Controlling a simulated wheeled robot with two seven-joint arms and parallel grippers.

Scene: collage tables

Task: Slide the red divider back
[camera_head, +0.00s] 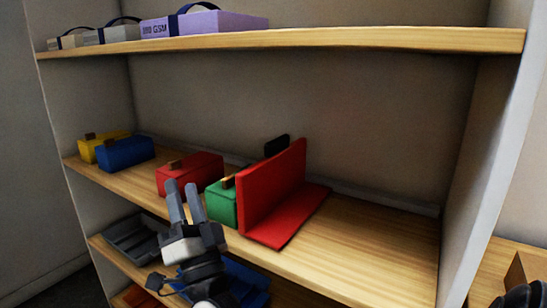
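The red divider (272,187) is an L-shaped piece with an upright panel and a flat foot. It stands on the middle wooden shelf (365,250), right of the green box (222,204), which it partly hides.
A red box (190,173), blue box (126,153) and yellow box (101,145) stand left on the same shelf. A black piece (277,145) shows behind the divider. The shelf right of the divider is clear. An upper shelf (350,38) holds several cases; trays (135,238) lie below.

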